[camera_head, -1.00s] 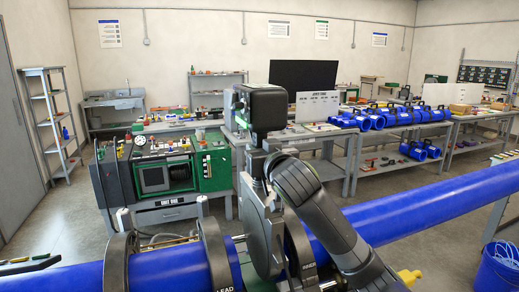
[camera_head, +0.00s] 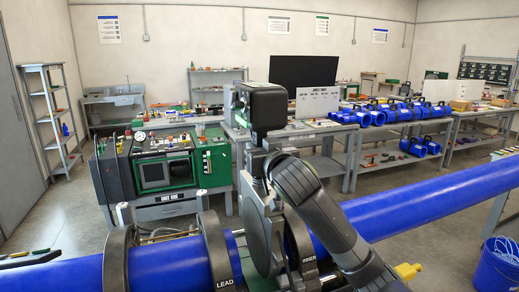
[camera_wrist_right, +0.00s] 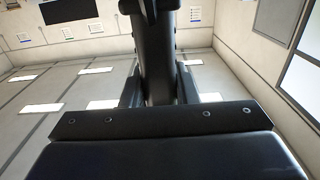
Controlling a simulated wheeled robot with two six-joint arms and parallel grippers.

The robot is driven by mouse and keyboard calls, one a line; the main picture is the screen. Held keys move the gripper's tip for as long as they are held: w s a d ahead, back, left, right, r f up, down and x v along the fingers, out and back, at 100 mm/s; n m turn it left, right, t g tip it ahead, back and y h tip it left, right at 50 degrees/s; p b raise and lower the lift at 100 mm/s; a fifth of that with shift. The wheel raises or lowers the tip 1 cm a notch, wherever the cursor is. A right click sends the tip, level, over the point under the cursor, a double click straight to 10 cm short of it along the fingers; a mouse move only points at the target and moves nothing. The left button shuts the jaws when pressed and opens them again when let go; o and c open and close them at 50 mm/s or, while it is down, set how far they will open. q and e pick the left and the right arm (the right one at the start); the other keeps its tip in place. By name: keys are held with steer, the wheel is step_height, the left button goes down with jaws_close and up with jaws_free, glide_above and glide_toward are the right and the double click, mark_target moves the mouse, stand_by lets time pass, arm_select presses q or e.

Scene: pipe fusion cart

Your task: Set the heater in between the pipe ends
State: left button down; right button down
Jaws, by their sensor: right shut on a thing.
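The heater is a dark grey round plate (camera_head: 258,228) hanging upright below a black box with green trim (camera_head: 262,106). My right gripper (camera_head: 268,167) is shut on the heater between box and plate. In the head view the plate appears between the left blue pipe (camera_head: 168,264) and the right blue pipe (camera_head: 430,217); I cannot tell whether it touches either end. A dark clamp ring marked LEAD (camera_head: 214,250) circles the left pipe, and another ring (camera_head: 299,250) is right of the plate. The right wrist view shows a dark bolted block (camera_wrist_right: 160,120) and dark fingers. My left gripper is out of view.
A green machine (camera_head: 168,172) on a cart stands behind the pipes. Benches behind hold several blue fittings (camera_head: 400,113). A blue bucket (camera_head: 499,265) is at the lower right. Open floor lies beyond the right pipe.

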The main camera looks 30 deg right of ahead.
steer(key=shift+s+a+r+t, duration=0.1)
steer(key=shift+r+t, duration=0.2)
steer(key=shift+r, duration=0.15)
steer(key=shift+f+b, duration=0.5)
steer(key=shift+f, duration=0.2)
steer(key=shift+f+b, duration=0.65)
steer(key=shift+f, duration=0.4)
steer(key=shift+f+b, duration=0.4)
steer(key=shift+f, duration=0.85)
stand_by(0.3)
steer(key=shift+s+f, duration=0.1)
stand_by(1.1)
